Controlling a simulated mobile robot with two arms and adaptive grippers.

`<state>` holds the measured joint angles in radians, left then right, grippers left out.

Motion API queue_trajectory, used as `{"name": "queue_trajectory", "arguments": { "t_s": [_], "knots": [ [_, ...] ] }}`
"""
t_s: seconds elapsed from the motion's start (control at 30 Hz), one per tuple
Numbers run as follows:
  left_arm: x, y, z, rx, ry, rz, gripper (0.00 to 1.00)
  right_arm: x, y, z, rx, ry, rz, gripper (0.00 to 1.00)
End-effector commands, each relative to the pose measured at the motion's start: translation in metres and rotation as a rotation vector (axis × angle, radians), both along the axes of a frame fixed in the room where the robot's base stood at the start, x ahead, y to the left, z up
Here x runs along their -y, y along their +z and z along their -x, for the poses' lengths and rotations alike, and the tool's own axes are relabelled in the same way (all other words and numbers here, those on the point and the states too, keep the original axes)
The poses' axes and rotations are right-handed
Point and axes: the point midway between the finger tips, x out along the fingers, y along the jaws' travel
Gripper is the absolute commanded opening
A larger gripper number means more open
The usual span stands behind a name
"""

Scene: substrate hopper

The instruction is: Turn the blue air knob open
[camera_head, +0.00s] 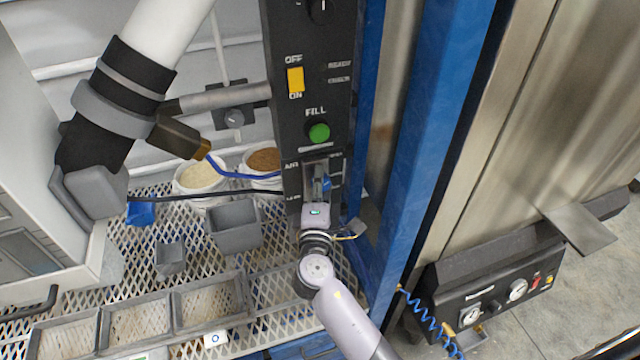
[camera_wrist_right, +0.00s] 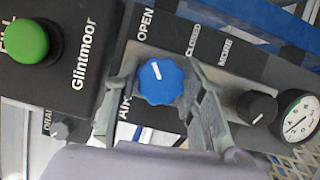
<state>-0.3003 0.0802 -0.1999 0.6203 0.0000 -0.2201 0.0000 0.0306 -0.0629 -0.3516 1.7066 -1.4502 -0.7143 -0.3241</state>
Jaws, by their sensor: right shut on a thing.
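The blue air knob (camera_wrist_right: 161,82) has a scalloped edge and a white pointer line. It sits on a dark panel in the right wrist view, with the word OPEN (camera_wrist_right: 146,23) above it and CLOSED (camera_wrist_right: 193,39) to the upper right. The pointer stands nearly upright in that view, tilted slightly left. My right gripper (camera_wrist_right: 160,88) is shut on the knob, one finger on each side. In the head view my right gripper (camera_head: 320,184) reaches the lower part of the black control column, with the knob mostly hidden by it. My left gripper is not in view.
A green FILL button (camera_head: 318,132) and a yellow switch (camera_head: 295,79) are above on the column. A black knob (camera_wrist_right: 257,107) and gauge (camera_wrist_right: 297,116) are close to the right finger. Bins (camera_head: 235,225) stand left on mesh; a blue post (camera_head: 425,130) is right.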

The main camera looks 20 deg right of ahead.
Motion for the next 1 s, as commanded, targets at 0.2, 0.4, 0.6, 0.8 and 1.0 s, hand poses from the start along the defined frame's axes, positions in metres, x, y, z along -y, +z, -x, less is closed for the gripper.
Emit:
{"name": "queue_trajectory", "arguments": {
  "t_s": [0.2, 0.4, 0.6, 0.8, 1.0],
  "knots": [
    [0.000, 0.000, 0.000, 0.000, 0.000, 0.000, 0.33, -0.001, 0.000, 0.000, -0.001, 0.002, -0.001, 0.48],
    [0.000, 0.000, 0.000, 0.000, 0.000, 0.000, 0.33, 0.000, 0.000, 0.000, -0.001, 0.001, -0.001, 0.58],
    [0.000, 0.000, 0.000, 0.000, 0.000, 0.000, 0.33, 0.000, 0.000, 0.000, 0.000, 0.000, -0.002, 0.58],
    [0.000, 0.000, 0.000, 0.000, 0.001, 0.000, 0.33, -0.006, -0.002, 0.014, -0.002, 0.002, -0.003, 0.58],
    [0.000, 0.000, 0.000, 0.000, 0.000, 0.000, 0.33, -0.020, -0.003, 0.053, -0.004, 0.001, -0.005, 0.58]
  ]
}}
